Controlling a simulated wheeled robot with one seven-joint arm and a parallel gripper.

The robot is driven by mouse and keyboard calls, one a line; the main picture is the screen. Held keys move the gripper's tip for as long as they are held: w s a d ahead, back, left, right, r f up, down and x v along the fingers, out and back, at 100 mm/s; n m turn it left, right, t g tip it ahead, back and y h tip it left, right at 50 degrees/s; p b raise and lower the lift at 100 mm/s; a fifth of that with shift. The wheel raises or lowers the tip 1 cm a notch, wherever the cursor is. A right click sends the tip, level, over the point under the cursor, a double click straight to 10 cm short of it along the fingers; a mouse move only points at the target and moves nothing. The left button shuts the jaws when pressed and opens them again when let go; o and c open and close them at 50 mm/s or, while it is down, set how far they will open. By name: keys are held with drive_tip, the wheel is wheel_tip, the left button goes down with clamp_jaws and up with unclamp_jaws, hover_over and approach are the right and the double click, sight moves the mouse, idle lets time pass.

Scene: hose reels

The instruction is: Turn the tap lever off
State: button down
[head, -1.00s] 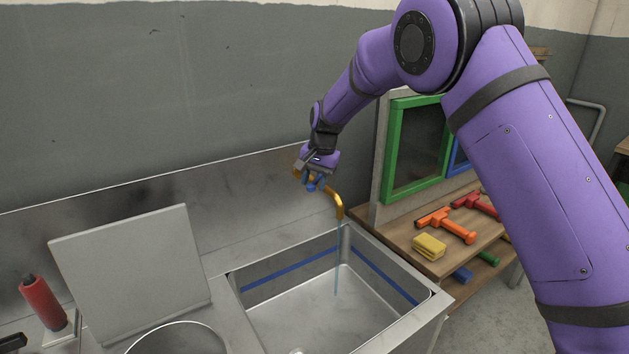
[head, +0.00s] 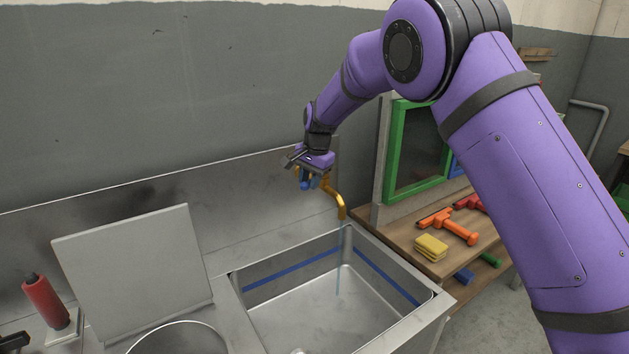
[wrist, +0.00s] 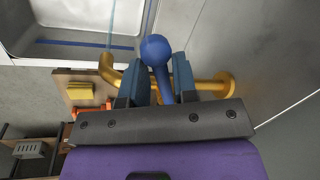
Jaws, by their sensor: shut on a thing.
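The brass tap (head: 334,193) sticks out from the metal splashback above the sink, and a thin stream of water (head: 341,262) falls from its spout into the basin. In the wrist view the tap (wrist: 211,86) runs across behind my fingers to a round wall flange. The blue lever with a ball end (wrist: 156,50) stands between my fingers. My gripper (wrist: 163,72) is shut on the lever. In the head view my gripper (head: 308,182) is at the tap and hides most of the lever.
The sink (head: 300,315) has a blue line inside. A leaning metal panel (head: 135,270) and a red bottle (head: 46,300) stand at the left. A wooden bench at the right holds a yellow sponge (head: 431,247) and an orange tool (head: 449,226). A green-framed panel (head: 418,150) stands close beside my arm.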

drive_tip(key=shift+w+a+m+t+h, duration=0.1)
drive_tip(key=shift+w+a+m, duration=0.35)
drive_tip(key=shift+m, duration=0.4)
drive_tip(key=shift+w+a+m+t+h, duration=0.1)
drive_tip(key=shift+w+a+m, duration=0.35)
drive_tip(key=shift+m, duration=0.45)
drive_tip(key=shift+w+a+m+t+h, duration=0.1)
drive_tip(key=shift+w+a+m, duration=0.2)
drive_tip(key=shift+a+m, duration=0.4)
drive_tip(key=shift+d+m, duration=0.1)
drive_tip(key=shift+m, duration=0.15)
drive_tip(key=c, duration=1.1)
unclamp_jaws()
drive_tip(key=shift+w, duration=0.1)
drive_tip(key=shift+r, duration=0.1)
wheel_tip(320, 180, up, 10)
drive_tip(key=s+d, duration=0.1)
drive_tip(key=shift+s+r, duration=0.2)
drive_tip(key=shift+s, duration=0.2)
drive_tip(key=shift+d, duration=0.15)
